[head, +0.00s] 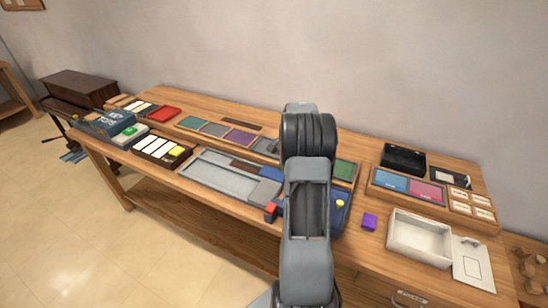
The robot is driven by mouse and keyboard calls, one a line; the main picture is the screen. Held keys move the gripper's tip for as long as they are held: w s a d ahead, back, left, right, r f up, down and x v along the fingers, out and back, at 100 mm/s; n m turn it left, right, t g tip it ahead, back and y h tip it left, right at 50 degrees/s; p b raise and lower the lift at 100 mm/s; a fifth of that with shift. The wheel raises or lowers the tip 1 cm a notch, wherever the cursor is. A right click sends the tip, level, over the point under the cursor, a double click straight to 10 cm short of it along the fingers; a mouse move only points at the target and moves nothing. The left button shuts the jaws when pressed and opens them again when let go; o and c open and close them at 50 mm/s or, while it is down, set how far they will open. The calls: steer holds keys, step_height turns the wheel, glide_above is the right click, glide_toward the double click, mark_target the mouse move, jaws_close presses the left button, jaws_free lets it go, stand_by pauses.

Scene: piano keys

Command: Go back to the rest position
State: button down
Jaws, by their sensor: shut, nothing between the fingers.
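My arm rises through the middle of the head view and bends at its top joint. My gripper cannot be made out; it seems hidden behind my own arm. A dark brown box (147,156) with white piano keys (156,146) and a yellow key (177,152) sits near the table's left front edge.
The wooden table (345,251) carries a grey tray (210,173), colored panels (239,138), a blue device (337,222) partly behind my arm, a red block (271,210), a purple cube (370,222), a white open box (419,235) and a black box (403,160).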

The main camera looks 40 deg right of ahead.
steer(key=shift+d+r, duration=0.1)
steer(key=shift+r, duration=0.2)
steer(key=shift+w, duration=0.1)
steer(key=s+a+r+n+t+h, duration=0.1)
steer(key=s+a+r+n+t, duration=0.1)
steer(key=a, duration=0.7)
steer(key=s+a+r+n+t+h, duration=0.1)
steer(key=s+a+r+n, duration=0.3)
steer(key=a, duration=0.6)
steer(key=s+a+r+n+t+h, duration=0.2)
steer(key=s+a+n, duration=0.4)
steer(key=a, duration=0.3)
step_height(320, 180, up, 2)
steer(key=shift+s+a+r+n+t, duration=0.1)
steer(key=shift+s+a+n+t, duration=0.2)
steer(key=shift+n+t, duration=0.25)
